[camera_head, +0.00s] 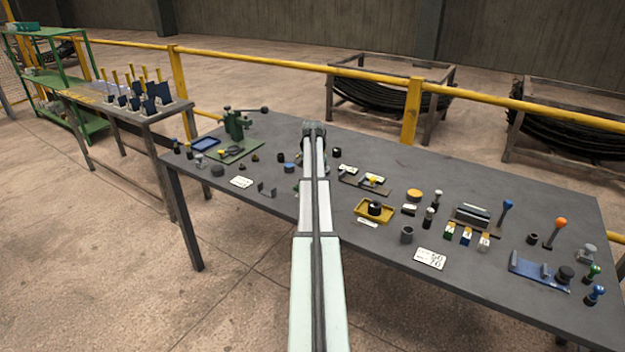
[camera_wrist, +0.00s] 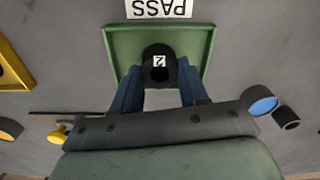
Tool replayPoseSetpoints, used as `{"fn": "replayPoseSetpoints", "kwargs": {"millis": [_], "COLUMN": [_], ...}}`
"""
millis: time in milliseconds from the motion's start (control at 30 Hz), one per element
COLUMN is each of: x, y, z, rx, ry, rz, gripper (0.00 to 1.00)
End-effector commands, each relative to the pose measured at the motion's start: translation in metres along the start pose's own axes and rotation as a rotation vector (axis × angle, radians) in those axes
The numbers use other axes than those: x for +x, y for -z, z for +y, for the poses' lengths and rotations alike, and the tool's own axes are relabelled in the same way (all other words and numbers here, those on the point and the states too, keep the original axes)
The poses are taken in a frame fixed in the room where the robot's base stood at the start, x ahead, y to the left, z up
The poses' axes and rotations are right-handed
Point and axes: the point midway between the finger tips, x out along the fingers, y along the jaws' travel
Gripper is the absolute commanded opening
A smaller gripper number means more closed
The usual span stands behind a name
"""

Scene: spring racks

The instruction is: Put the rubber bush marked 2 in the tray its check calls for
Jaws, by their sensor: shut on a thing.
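In the wrist view my gripper (camera_wrist: 160,86) is shut on the black rubber bush (camera_wrist: 158,74), which shows a white mark 2 on its face and a dark hole. The bush is over the green tray (camera_wrist: 110,44), inside its outline; I cannot tell whether it touches the tray floor. A white card reading PASS (camera_wrist: 160,8) lies beside the green tray. A yellow tray (camera_wrist: 12,72) shows at the left edge of the wrist view.
A blue-topped cylinder (camera_head: 289,168) and a small black bush (camera_wrist: 286,117) stand near the green tray. A fixture with a yellow knob (camera_head: 373,181) is behind the yellow tray. A green press (camera_head: 237,125) stands at left. Several small parts and a number card (camera_head: 431,258) fill the right side.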

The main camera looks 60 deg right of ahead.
Motion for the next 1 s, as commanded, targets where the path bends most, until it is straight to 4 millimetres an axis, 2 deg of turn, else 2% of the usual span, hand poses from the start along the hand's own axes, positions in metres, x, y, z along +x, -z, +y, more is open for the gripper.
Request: {"fn": "replayPoseSetpoints", "kwargs": {"millis": [133, 167, 400, 767, 867, 1000], "x": [0.003, 0.003, 0.003, -0.003, -0.014, -0.038], "y": [0.0, 0.0, 0.0, 0.0, 0.0, 0.001], "z": [0.0, 0.0, 0.0, 0.0, 0.0, 0.0], "rx": [0.0, 0.0, 0.0, 0.0, 0.0, 0.0], "ry": [0.0, 0.0, 0.0, 0.0, 0.0, 0.001], "rz": [0.0, 0.0, 0.0, 0.0, 0.0, 0.001], "gripper": [0.07, 0.45, 0.68, 0.69, 0.69, 0.69]}}
